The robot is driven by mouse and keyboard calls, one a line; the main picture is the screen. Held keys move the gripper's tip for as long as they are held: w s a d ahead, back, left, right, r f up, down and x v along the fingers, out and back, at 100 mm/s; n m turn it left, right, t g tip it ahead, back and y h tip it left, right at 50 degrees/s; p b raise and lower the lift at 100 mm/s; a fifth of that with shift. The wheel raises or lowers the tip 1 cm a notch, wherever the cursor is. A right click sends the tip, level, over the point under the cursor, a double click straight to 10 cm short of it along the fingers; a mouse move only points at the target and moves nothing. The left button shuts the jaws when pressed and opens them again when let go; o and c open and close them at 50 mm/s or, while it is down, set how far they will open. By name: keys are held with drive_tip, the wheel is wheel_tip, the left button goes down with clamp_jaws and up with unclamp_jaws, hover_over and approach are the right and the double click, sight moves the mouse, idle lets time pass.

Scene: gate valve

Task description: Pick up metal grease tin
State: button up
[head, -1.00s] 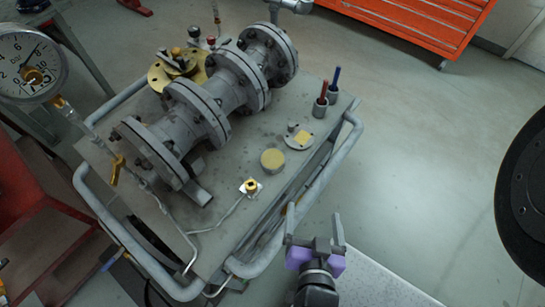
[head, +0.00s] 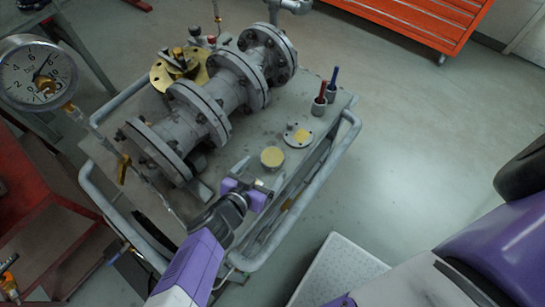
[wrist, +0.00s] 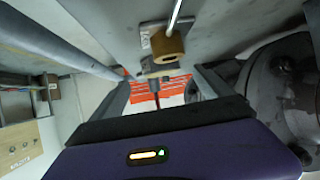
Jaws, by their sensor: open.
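The metal grease tin appears to be the short round tin with a pale yellow top (head: 272,157), standing upright on the grey cart top in the head view. My gripper (head: 257,177) is open and empty, just to the near left of the tin, its fingers pointing toward it. The fingers look apart from the tin. In the wrist view my two fingers (wrist: 162,88) are spread wide with nothing held between them. A small grey and tan round thing shows beyond them; I cannot tell if it is the tin.
A grey flanged valve body (head: 205,105) fills the cart's left side. Red and blue handled tools (head: 325,98) stand in holders farther back. A pipe rail (head: 325,180) borders the cart's right side.

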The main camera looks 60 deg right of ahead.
sight(272, 157)
drive_tip(key=x, duration=0.3)
drive_tip(key=p+x, duration=0.1)
drive_tip(key=x, duration=0.2)
drive_tip(key=shift+d+r, duration=0.25)
drive_tip(key=shift+r, duration=0.1)
drive_tip(key=shift+w+d+f+p, duration=0.15)
drive_tip(key=shift+d+f+p, duration=0.2)
drive_tip(key=shift+d, duration=0.1)
drive_tip(key=c, duration=1.7)
drive_tip(key=shift+r, duration=0.1)
wheel_tip(272, 157, up, 20)
drive_tip(key=p, duration=0.3)
